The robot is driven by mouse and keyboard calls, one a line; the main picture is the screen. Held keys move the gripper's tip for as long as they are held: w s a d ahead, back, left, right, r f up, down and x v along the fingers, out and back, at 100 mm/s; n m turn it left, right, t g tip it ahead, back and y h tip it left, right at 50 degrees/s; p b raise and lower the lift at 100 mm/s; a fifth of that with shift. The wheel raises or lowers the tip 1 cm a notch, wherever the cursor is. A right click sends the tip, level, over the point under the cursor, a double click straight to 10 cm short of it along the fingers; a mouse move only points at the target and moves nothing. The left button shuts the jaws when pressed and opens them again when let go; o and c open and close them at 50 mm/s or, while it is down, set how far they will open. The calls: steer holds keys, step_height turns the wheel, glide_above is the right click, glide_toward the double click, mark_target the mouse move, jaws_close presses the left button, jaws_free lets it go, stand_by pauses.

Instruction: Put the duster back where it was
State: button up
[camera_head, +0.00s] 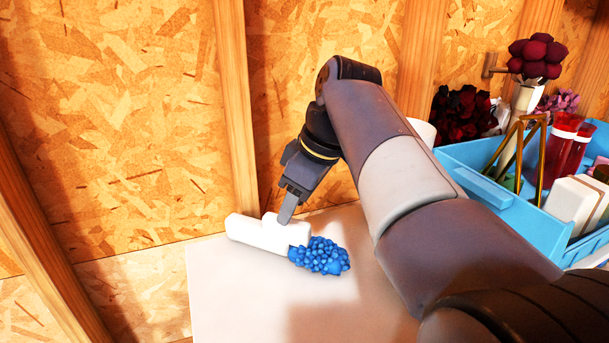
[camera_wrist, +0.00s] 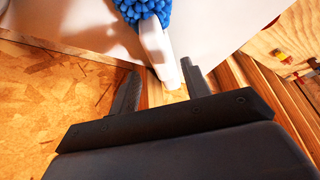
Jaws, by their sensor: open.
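The duster has a blue bobbled head (camera_head: 322,256) and a white handle (camera_head: 250,233). It lies on a white tabletop (camera_head: 225,300) near the wall, with its head to the right in the head view. My gripper (camera_head: 286,208) points down at the handle, and one finger overlaps it in that view. In the wrist view the gripper (camera_wrist: 162,85) is open, and the white handle (camera_wrist: 157,45) reaches between the fingertips. The blue head (camera_wrist: 145,10) is cut off at the top edge there. I cannot tell whether a finger touches the handle.
Dark red flowers (camera_head: 462,118) stand at the back. Studded wall borders the table.

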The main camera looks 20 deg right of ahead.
steer(key=v, duration=0.7)
steer(key=shift+r, duration=0.1)
